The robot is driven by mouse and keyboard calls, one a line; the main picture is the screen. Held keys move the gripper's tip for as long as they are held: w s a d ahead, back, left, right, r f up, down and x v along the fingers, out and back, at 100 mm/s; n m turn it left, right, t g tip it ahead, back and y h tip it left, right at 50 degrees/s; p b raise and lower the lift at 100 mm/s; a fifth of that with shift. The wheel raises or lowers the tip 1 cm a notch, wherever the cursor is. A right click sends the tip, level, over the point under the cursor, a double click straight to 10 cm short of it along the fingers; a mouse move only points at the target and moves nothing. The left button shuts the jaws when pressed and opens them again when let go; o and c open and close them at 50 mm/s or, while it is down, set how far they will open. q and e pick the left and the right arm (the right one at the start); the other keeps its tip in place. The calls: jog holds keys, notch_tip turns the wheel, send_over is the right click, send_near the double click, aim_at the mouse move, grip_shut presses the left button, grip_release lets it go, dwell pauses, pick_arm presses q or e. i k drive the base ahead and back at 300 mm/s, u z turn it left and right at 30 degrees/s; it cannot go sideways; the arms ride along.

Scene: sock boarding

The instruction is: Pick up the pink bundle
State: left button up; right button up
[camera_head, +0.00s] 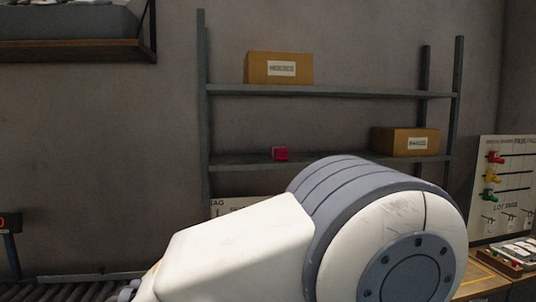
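The grey rack (330,90) stands against the wall. A cardboard box (279,68) sits on its upper shelf and another (405,142) at the right of the middle shelf. A pegboard (507,185) stands at right. A roller conveyor (75,289) runs at lower left.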

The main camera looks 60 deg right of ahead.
aim_at(279, 153)
jog(key=z, duration=0.35)
jog(key=i, duration=0.6)
jog(key=z, duration=0.55)
